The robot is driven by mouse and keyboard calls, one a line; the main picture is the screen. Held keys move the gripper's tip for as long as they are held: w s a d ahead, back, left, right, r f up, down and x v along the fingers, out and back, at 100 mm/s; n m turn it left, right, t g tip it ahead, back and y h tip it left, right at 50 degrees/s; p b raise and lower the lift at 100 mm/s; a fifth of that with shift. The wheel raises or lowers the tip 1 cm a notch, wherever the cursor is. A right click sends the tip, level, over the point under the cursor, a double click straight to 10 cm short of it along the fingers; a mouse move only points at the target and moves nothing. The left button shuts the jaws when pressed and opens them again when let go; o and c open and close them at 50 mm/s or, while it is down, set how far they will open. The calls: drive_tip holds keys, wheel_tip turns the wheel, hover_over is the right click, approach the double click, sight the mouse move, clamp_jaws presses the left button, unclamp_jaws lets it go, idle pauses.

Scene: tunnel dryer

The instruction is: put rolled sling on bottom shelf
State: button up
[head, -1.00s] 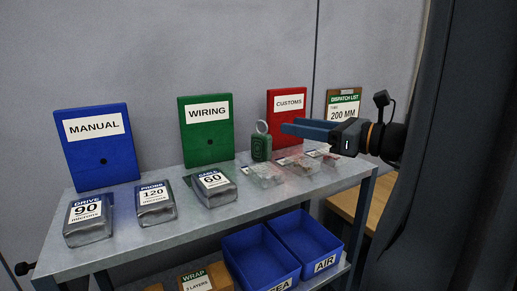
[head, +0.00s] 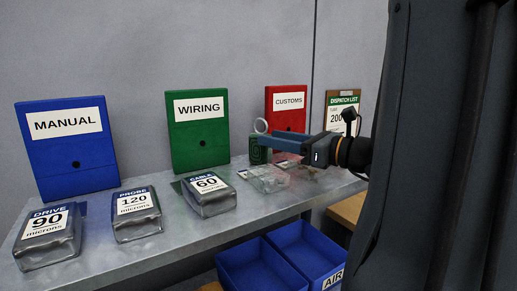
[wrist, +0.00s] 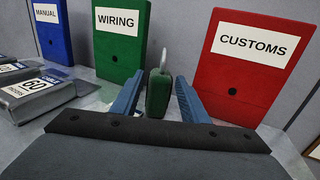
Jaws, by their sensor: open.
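The rolled sling is a small dark green bundle (head: 258,155) with a pale ring on top, standing upright on the upper shelf (head: 165,254) in front of the gap between the green and red folders. In the wrist view the sling (wrist: 159,93) stands between the two blue fingers of my gripper (wrist: 158,82), with a gap visible on each side. My gripper (head: 262,143) is open and level with the sling's upper part in the head view, where a finger covers some of it. The bottom shelf is mostly hidden below the upper one.
Blue MANUAL (head: 70,150), green WIRING (head: 199,140) and red CUSTOMS (head: 287,110) folders stand along the back wall. Labelled grey packs (head: 138,222) and clear bags (head: 268,179) lie on the upper shelf. Blue bins (head: 262,268) sit below it.

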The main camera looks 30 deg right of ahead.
sight(265, 133)
drive_tip(key=x, duration=0.3)
drive_tip(key=shift+w+p, duration=0.3)
drive_tip(key=shift+p, duration=0.1)
drive_tip(key=x, duration=0.1)
drive_tip(key=p+x, duration=0.1)
drive_tip(key=x, duration=0.1)
drive_tip(key=p+x, duration=0.1)
drive_tip(key=shift+w+a+r, duration=0.15)
drive_tip(key=shift+w+r, duration=0.05)
drive_tip(key=shift+r, duration=0.05)
drive_tip(key=shift+w+a+f, duration=0.1)
drive_tip(key=shift+w+a, duration=0.05)
drive_tip(key=shift+w, duration=0.25)
drive_tip(key=c, duration=0.9)
clamp_jaws()
